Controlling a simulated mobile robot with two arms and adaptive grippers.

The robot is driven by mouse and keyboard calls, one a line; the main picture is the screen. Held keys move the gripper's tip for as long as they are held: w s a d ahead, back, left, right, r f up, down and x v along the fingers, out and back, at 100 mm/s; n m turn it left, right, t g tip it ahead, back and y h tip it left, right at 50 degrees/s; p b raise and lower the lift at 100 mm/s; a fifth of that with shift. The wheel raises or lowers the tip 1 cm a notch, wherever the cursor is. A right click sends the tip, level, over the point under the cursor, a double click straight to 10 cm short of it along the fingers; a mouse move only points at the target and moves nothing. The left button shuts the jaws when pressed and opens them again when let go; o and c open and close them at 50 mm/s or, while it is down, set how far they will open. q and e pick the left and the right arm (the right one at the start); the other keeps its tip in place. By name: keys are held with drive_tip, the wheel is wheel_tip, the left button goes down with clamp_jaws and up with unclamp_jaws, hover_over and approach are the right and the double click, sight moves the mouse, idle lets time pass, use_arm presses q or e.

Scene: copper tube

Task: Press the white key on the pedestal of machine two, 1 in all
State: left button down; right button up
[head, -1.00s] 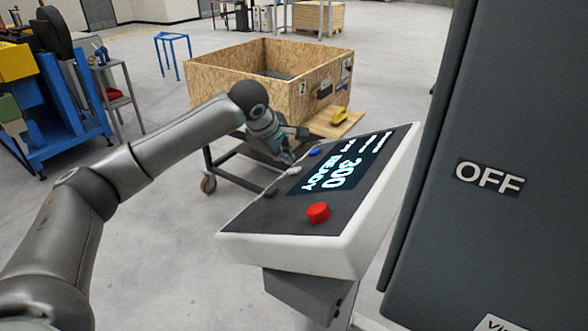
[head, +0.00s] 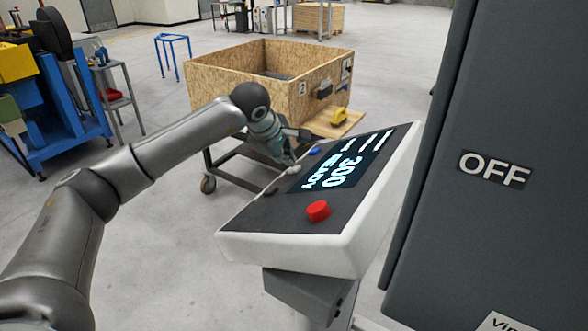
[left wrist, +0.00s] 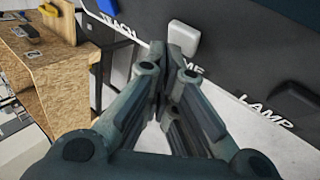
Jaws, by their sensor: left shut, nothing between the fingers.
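The pedestal's tilted control panel (head: 285,213) fills the middle of the head view, with a screen (head: 336,172) reading 300 and READY. The white key (head: 293,170) is on its far left part, and it also shows in the left wrist view (left wrist: 183,40). My left gripper (head: 290,163) is shut and empty, with its fingertips right at the white key. In the left wrist view the fingertips (left wrist: 160,50) overlap the key's left edge; I cannot tell whether they touch it. My right gripper is not in view.
A blue key (head: 315,150), a dark key (head: 271,191) and a red button (head: 318,211) are on the same panel. A wooden crate (head: 235,88) on a cart stands behind it. A tall grey cabinet marked OFF (head: 510,130) is close at right.

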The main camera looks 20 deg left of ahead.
use_arm(q)
drive_tip(key=shift+d+f+b, duration=0.25)
drive_tip(key=shift+f+b, duration=0.15)
drive_tip(key=shift+f, duration=0.05)
idle(0.6)
drive_tip(key=shift+r, duration=0.1)
drive_tip(key=shift+a+r+p, duration=0.4)
drive_tip(key=shift+a+r, duration=0.05)
drive_tip(key=shift+r, duration=0.25)
drive_tip(key=shift+w+a+r+p, duration=0.1)
drive_tip(key=shift+a+r+p, duration=0.15)
drive_tip(key=shift+r, duration=0.2)
drive_tip(key=a+r+p, duration=0.2)
drive_tip(key=r, duration=0.1)
drive_tip(key=shift+w+r, duration=0.1)
drive_tip(key=shift+r, duration=0.15)
drive_tip(key=shift+f, duration=0.1)
idle(0.5)
